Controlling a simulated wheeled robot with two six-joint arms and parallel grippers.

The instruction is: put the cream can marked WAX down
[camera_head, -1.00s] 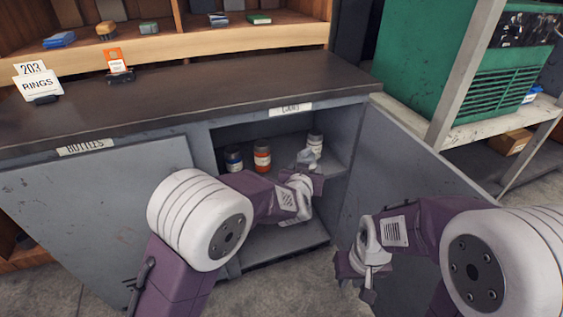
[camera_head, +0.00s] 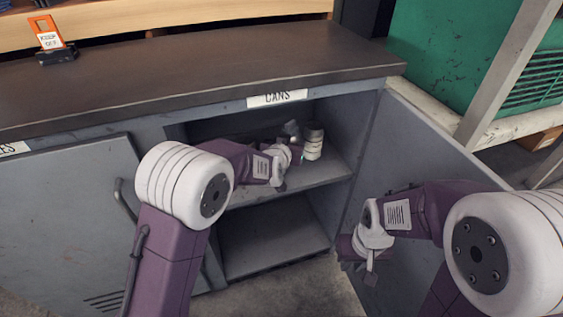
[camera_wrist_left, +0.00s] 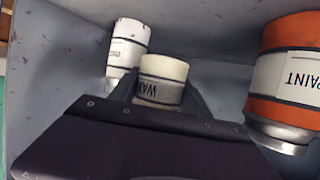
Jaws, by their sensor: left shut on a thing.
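The cream can marked WAX (camera_wrist_left: 161,83) is between the fingers of my left gripper, which is shut on it; its label reads upside down in the left wrist view. In the head view my left gripper (camera_head: 292,148) reaches into the open cupboard at the upper shelf (camera_head: 318,176), and the held can is mostly hidden there. I cannot tell whether the can touches the shelf. My right gripper (camera_head: 368,262) is outside, in front of the open right door; its opening is unclear.
A white can (camera_head: 313,140) stands close beside the held can; it also shows in the left wrist view (camera_wrist_left: 127,47). An orange PAINT can (camera_wrist_left: 290,78) stands on the other side. The open door (camera_head: 430,150) bounds the right. The lower compartment (camera_head: 270,235) looks empty.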

